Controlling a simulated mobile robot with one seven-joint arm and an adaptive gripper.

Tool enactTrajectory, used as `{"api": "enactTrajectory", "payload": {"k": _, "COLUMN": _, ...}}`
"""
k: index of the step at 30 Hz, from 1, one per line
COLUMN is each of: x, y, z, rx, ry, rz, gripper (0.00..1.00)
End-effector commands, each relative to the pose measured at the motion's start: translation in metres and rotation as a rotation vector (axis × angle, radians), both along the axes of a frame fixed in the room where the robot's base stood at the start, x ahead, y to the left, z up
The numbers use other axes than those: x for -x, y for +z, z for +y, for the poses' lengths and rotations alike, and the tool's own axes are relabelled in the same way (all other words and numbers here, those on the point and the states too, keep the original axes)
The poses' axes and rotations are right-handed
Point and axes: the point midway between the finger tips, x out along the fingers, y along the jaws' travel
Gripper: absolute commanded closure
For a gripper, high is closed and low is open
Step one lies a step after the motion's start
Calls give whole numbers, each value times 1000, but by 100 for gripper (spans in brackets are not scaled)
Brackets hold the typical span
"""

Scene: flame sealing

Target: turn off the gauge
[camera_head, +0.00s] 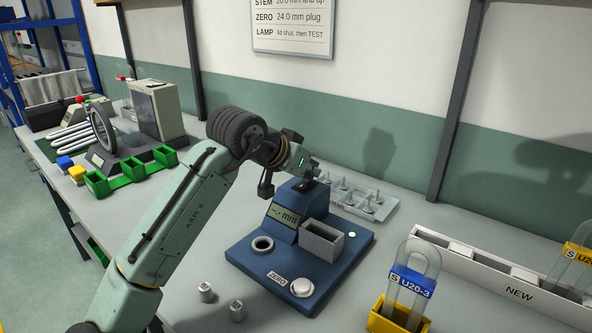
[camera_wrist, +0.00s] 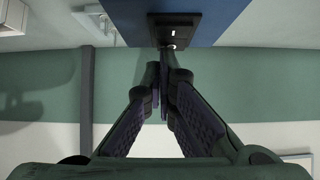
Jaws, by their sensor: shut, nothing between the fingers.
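The gauge is a blue unit with a flat base (camera_head: 250,255) and a raised housing (camera_head: 313,203). Its display (camera_head: 284,215) shows dashes and "mm". A small green light (camera_head: 352,234) glows on the base. My gripper (camera_head: 316,176) is shut and empty at the top of the housing. In the wrist view, a black switch plate (camera_wrist: 190,25) with a small white mark sits on the blue surface. My fingertips (camera_wrist: 164,58) are at its edge and partly cover the switch; I cannot tell whether they touch it.
A tray of metal stems (camera_head: 360,200) stands close behind. A yellow stand (camera_head: 398,318) is at front right.

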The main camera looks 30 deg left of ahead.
Motion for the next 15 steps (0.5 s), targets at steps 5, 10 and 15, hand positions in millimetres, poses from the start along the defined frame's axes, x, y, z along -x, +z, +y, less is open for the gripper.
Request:
{"api": "enactTrajectory", "payload": {"k": 5, "x": 1, "y": -2, "z": -1, "rx": 3, "ry": 10, "rz": 2, "gripper": 100}}
{"api": "enactTrajectory", "payload": {"k": 10, "x": 2, "y": -2, "z": 0, "rx": 3, "ry": 10, "rz": 2, "gripper": 100}}
{"api": "enactTrajectory", "payload": {"k": 15, "x": 8, "y": -2, "z": 1, "rx": 3, "ry": 10, "rz": 2, "gripper": 100}}
